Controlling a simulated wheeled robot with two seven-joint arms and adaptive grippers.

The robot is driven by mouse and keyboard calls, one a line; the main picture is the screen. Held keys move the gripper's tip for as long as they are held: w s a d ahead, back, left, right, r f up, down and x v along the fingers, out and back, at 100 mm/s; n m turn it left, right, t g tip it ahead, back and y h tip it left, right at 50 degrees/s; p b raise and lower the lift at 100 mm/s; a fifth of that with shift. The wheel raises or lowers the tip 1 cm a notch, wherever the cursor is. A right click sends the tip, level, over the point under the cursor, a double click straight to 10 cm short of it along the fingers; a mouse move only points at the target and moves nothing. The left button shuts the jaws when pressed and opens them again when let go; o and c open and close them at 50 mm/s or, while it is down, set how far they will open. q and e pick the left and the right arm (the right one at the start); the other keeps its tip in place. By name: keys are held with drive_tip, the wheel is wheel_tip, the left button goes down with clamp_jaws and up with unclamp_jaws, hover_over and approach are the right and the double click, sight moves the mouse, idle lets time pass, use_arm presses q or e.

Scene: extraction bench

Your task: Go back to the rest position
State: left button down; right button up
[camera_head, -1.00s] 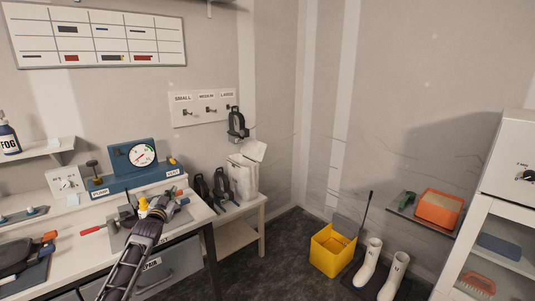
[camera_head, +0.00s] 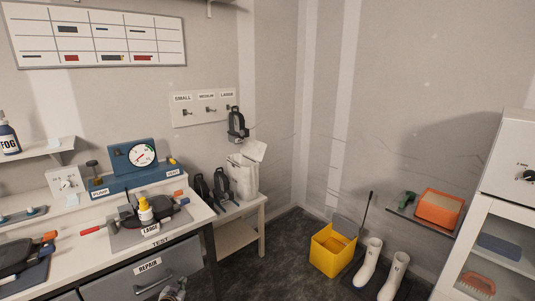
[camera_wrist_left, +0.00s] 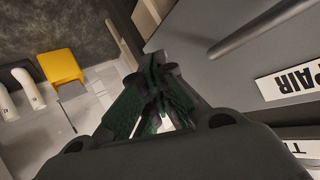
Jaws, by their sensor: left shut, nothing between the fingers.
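My left gripper (camera_head: 175,290) shows only in part at the bottom edge of the head view, low in front of the grey drawer (camera_head: 150,275) labelled REPAIR. In the left wrist view my left gripper's fingers (camera_wrist_left: 158,75) are together with nothing between them, close beside the drawer front (camera_wrist_left: 215,70). My right gripper is in neither view.
The bench top (camera_head: 92,220) above holds a mat labelled TEST with a black mask-like item, a small yellow-capped bottle (camera_head: 145,211) and a red-handled tool (camera_head: 92,230). A yellow bin (camera_head: 333,251) and white boots (camera_head: 368,262) stand on the floor at right.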

use_arm(q)
drive_tip(key=s+d+f+g, duration=0.2)
drive_tip(key=s+f+g, duration=0.1)
drive_tip(key=s+f, duration=1)
drive_tip(key=s+d+f+g, duration=0.2)
drive_tip(key=s+f+g, duration=0.1)
drive_tip(key=s+f, duration=1.05)
drive_tip(key=s+d+f+g, duration=0.1)
drive_tip(key=s+f, duration=0.3)
drive_tip(key=s, duration=0.8)
drive_tip(key=s+d+f+g, duration=0.2)
drive_tip(key=s+f, duration=0.2)
drive_tip(key=s, duration=0.9)
drive_tip(key=s+d+f+g, duration=0.2)
drive_tip(key=s+f, duration=0.1)
drive_tip(key=s, duration=0.9)
drive_tip(key=shift+s+d+f+h, duration=0.25)
drive_tip(key=shift+s+f+h, duration=0.05)
drive_tip(key=shift+f+h, duration=0.1)
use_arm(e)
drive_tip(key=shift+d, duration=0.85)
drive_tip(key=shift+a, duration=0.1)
